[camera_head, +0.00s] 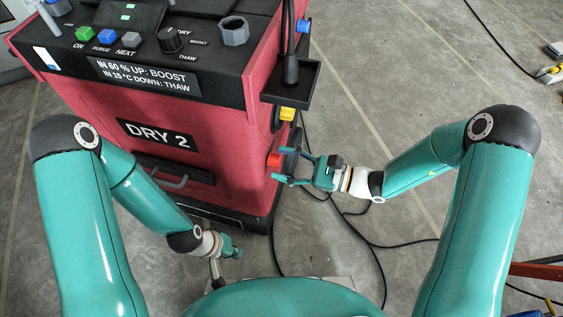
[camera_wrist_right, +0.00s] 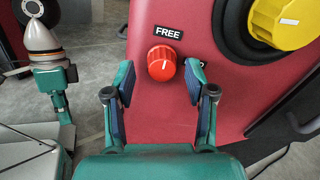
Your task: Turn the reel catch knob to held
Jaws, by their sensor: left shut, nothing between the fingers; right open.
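The reel catch knob is a small red round knob (camera_wrist_right: 162,63) on the dryer's red side wall, below a black FREE label (camera_wrist_right: 168,32). Its white mark appears to point up toward FREE. A second label (camera_wrist_right: 203,65) is mostly hidden behind a finger. In the head view the knob (camera_head: 274,160) shows at the machine's right side. My right gripper (camera_head: 282,168) is open and faces the knob; in the wrist view its fingers (camera_wrist_right: 160,85) stand either side below it, apart from it. My left gripper (camera_head: 233,249) is shut and empty, low in front of the machine.
The red DRY 2 machine (camera_head: 215,120) has a button panel on top and a front handle (camera_head: 165,177). A yellow part (camera_wrist_right: 285,22) on a black round mount sits right of the knob. A black holder (camera_head: 290,82) juts out above. Black cables (camera_head: 375,245) lie on the floor.

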